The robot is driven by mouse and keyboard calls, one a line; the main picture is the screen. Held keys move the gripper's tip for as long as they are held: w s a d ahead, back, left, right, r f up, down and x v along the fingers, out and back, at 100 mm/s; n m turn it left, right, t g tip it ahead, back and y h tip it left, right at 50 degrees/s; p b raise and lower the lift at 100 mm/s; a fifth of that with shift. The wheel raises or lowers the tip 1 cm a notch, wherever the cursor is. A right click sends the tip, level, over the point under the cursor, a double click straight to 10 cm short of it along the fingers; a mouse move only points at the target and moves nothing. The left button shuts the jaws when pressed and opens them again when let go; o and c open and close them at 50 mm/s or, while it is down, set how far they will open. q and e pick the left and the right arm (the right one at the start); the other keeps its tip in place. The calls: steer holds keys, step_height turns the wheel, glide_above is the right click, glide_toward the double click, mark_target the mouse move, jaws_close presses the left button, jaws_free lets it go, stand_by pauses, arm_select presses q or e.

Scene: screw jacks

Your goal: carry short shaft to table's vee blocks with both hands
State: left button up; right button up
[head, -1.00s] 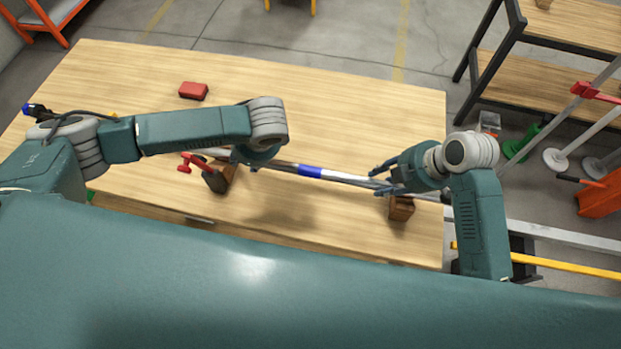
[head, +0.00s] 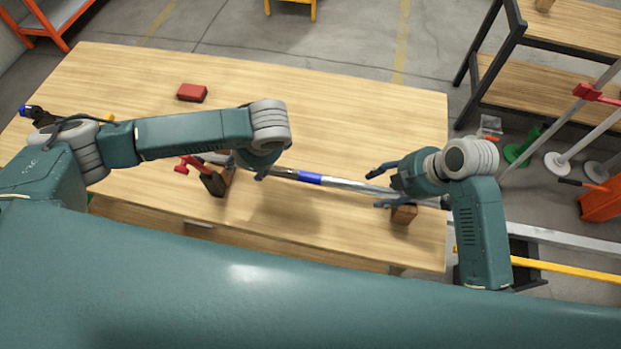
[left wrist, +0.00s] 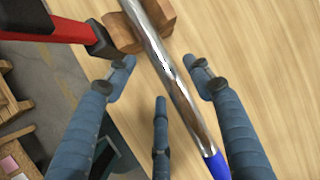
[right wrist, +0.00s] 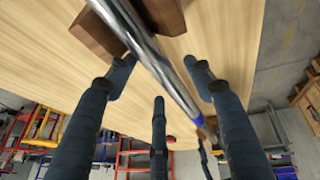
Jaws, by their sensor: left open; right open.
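The short shaft (head: 340,183) is a shiny metal bar with a blue band, lying across two brown vee blocks on the wooden table (head: 330,110). The left vee block (head: 228,175) is partly hidden by my arm; the right vee block (head: 404,215) is near the table's right end. My left gripper (head: 263,170) is open, its fingers on both sides of the shaft just inward of the left block; the left wrist view shows the shaft (left wrist: 165,55) between them. My right gripper (head: 380,188) is open around the shaft near the right block, also in the right wrist view (right wrist: 160,66).
A red box (head: 192,92) lies at the table's back left. A red-handled tool (head: 184,165) is beside the left block. A shelf (head: 545,80), stands (head: 557,163) and a yellow bar (head: 570,268) are to the right. The table's back middle is clear.

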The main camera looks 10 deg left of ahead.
steer(key=shift+d+r, duration=0.15)
steer(key=shift+r, duration=0.1)
arm_select(q)
steer(key=v, duration=1)
steer(key=shift+s+r, duration=0.2)
arm_select(e)
steer(key=v, duration=1.1)
steer(key=shift+r, duration=0.25)
arm_select(q)
steer(key=shift+d, duration=0.15)
arm_select(e)
steer(key=shift+s+d, duration=0.15)
